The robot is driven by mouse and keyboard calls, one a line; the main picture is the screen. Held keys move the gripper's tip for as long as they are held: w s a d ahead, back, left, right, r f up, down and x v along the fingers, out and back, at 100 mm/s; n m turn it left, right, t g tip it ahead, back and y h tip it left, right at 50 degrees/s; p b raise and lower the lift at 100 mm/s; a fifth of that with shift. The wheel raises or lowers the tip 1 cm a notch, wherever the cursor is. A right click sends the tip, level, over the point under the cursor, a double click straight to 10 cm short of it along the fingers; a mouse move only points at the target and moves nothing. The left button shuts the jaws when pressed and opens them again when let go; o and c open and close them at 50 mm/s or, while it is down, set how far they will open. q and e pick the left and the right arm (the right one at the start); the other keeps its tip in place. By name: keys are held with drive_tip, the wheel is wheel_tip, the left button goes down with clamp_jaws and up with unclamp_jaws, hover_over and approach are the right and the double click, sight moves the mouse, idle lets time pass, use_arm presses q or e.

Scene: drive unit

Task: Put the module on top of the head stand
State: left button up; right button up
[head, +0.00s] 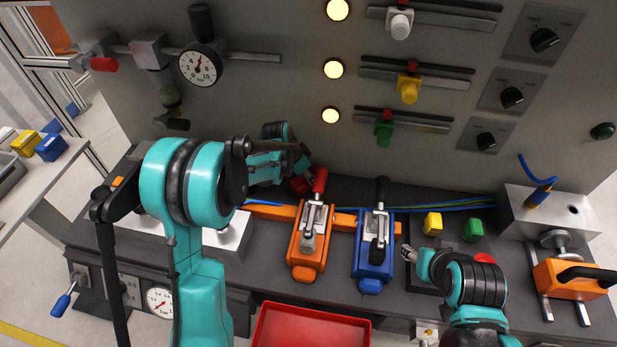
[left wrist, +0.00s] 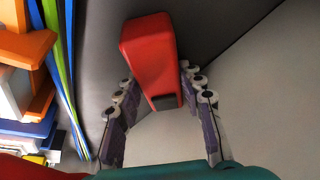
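A red block with rounded edges and a dark slot at one end (left wrist: 148,48) shows in the left wrist view, and I take it to be the module. In the head view a red thing (head: 300,185) lies under my left gripper, behind the orange clamp. My left gripper (head: 303,163) has its fingers (left wrist: 160,88) apart, one on each side of the block's near end. A gap shows at the left finger; contact on the right is unclear. My right gripper (head: 407,252) is by the blue clamp, its fingers too small to read. I cannot tell which fixture is the head stand.
An orange clamp (head: 308,262) with a red handle and a blue clamp (head: 372,262) stand mid-bench. A metal block with a blue hose (head: 560,208) is far right. A red tray (head: 312,328) is in front.

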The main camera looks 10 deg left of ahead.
use_arm(q)
drive_tip(key=o, duration=0.4)
drive_tip(key=shift+r, duration=0.1)
drive_tip(key=p+v, duration=0.4)
drive_tip(key=v, duration=0.6)
drive_tip(key=shift+a+r, duration=0.1)
drive_tip(key=shift+r, duration=0.25)
drive_tip(key=s+r+n+t+y, duration=0.2)
drive_tip(key=s+r+n, duration=0.2)
drive_tip(key=s+r, duration=0.7)
drive_tip(key=s+a+f+n+t, duration=0.1)
drive_tip(key=s+n, duration=0.1)
drive_tip(key=s, duration=0.4)
drive_tip(key=s+a+f+n+t+y, duration=0.1)
drive_tip(key=s+f+n, duration=0.1)
drive_tip(key=s, duration=0.5)
drive_tip(key=shift+s+n, duration=0.35)
drive_tip(key=shift+n, duration=0.15)
drive_tip(key=shift+a, duration=0.1)
